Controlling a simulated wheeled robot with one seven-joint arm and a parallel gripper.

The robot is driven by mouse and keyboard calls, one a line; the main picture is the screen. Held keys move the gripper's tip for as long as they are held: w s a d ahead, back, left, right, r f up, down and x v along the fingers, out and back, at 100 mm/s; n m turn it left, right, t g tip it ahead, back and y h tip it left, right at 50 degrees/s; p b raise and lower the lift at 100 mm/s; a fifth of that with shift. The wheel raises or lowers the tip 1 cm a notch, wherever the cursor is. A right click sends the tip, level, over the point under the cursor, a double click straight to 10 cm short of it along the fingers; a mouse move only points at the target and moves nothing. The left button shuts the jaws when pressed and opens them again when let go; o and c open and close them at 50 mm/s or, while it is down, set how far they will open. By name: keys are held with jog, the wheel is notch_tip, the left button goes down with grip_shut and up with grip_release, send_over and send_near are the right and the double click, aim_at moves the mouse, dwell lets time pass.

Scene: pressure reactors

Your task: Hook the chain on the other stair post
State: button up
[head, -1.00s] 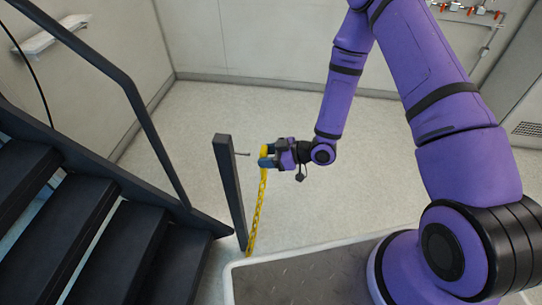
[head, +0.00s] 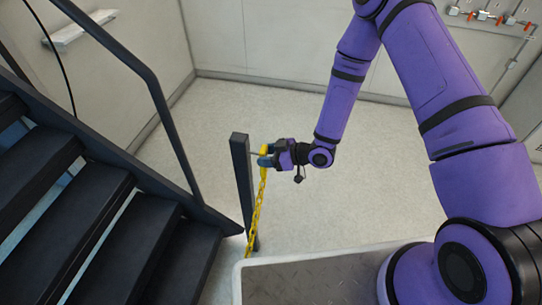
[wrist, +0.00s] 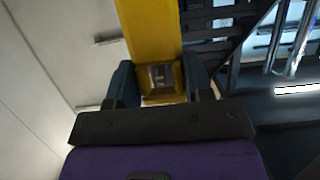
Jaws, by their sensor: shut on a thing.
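My gripper (head: 266,155) is shut on the yellow end of the chain (head: 256,208), close to the right side of the dark stair post (head: 241,178). In the wrist view the yellow chain end (wrist: 152,30) sits between the two dark fingers.
Dark stairs with a handrail (head: 135,60) stand on the left. A grey tread-plate platform with a pale rim (head: 330,252) is at the bottom. Pale floor (head: 290,105) is open behind the post. Pipes with red valves (head: 484,15) are on the back wall.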

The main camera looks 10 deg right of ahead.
jog(key=shift+x, duration=0.9)
jog(key=shift+w+a+f, duration=0.2)
jog(key=shift+a, duration=0.35)
jog(key=o, duration=1)
jog(key=shift+d, duration=0.1)
jog(key=v, duration=1)
jog(key=shift+s+d+r, duration=0.1)
jog(key=shift+s+d, duration=0.05)
jog(key=shift+d, duration=0.1)
